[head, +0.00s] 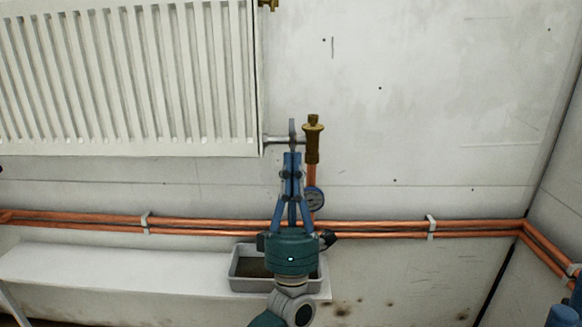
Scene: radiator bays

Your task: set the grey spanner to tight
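The grey spanner (292,130) stands upright at the pipe joint between the radiator and the brass valve (313,140). Only its upper part shows above my fingers. My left gripper (291,160) points up at it from below. Its blue fingertips are close together around the spanner's lower part, and it looks shut on it. The fingers hide the rest of the handle. At the lower right corner, blue parts that look like my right gripper (564,315) are cut off by the picture edge. I cannot tell their state.
The white radiator (130,80) fills the upper left. A round gauge (315,198) hangs below the valve, close right of my fingers. Copper pipes (380,228) run along the wall. A grey tray (240,284) sits on the white bench (110,270). The wall right of the valve is clear.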

